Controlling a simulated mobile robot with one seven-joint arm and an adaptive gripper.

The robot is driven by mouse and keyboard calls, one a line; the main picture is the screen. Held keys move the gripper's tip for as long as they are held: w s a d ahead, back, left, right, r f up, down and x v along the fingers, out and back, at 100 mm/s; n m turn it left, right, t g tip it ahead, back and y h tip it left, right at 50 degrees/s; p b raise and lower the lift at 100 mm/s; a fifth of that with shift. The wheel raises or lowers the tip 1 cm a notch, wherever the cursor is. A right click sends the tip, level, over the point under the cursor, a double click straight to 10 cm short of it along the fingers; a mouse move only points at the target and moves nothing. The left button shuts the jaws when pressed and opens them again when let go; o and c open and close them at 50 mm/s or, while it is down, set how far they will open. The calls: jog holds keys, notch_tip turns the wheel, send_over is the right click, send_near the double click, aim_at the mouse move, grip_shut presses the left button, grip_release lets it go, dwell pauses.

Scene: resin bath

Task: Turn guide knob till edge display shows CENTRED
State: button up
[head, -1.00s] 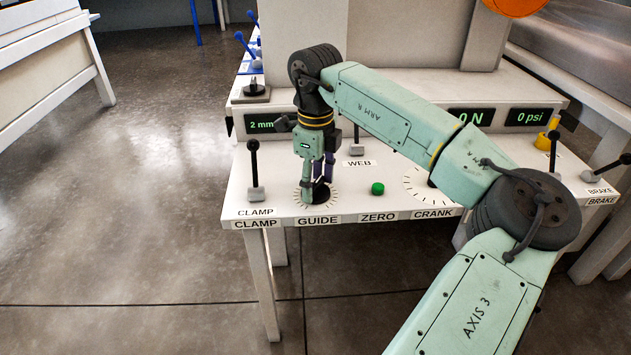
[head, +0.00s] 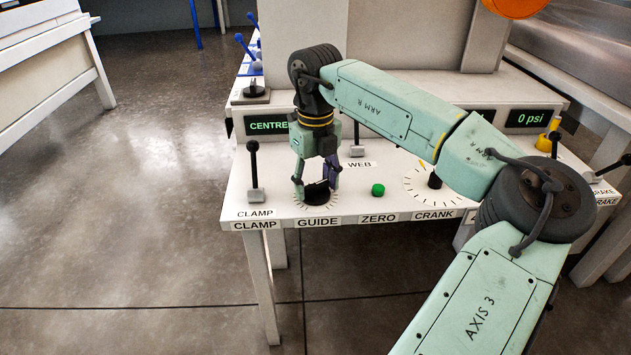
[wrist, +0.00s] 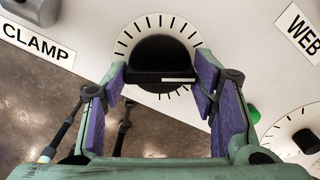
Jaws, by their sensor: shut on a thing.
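The black guide knob (head: 317,194) sits on its tick-marked dial above the GUIDE label (head: 317,222) at the panel's front edge. My gripper (head: 316,186) points down over it, shut on the knob. In the wrist view the knob (wrist: 163,52) lies between the purple finger pads, with a white line on its near face. The edge display (head: 264,125) at the panel's left reads "CENTRE" in green, its right end hidden behind my gripper.
The clamp lever (head: 254,170) stands close to the left of the knob. The WEB lever (head: 356,148) stands behind to the right. The green zero button (head: 377,189) and crank dial (head: 424,185) lie to the right. A pressure display (head: 532,118) reads 0 psi.

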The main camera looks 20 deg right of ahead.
aim_at(316, 184)
jog(key=o, duration=1.2)
jog(key=shift+c, duration=0.2)
notch_tip(316, 184, up, 12)
